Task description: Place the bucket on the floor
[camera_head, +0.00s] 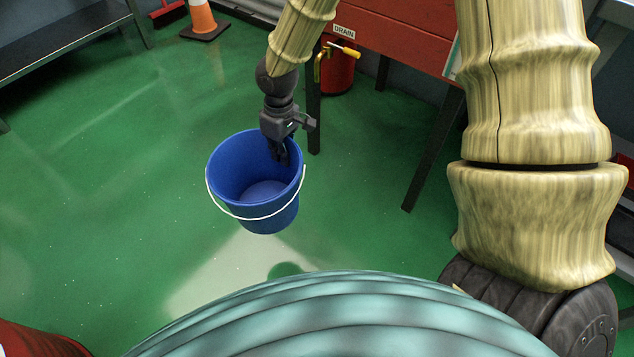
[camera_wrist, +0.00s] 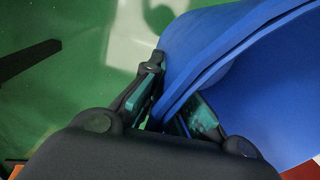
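The blue bucket (camera_head: 255,212) with a white wire handle hangs upright from my gripper (camera_head: 279,157) in the head view. My gripper reaches down over the bucket's far rim, and its fingertips are partly hidden against the blue wall. In the wrist view, the two fingers of my gripper (camera_wrist: 172,108) are on either side of the blue bucket wall (camera_wrist: 235,65), shut on its rim. The green floor (camera_head: 100,190) lies below, and a dark shadow shows on it beneath the bucket, so the bucket appears held above the floor.
A red cart (camera_head: 400,35) with dark legs stands behind and to the right. A red can (camera_head: 338,75) stands under its drain sign. An orange cone (camera_head: 203,20) is at the back left, near a dark bench (camera_head: 60,45). Open floor lies left of the bucket.

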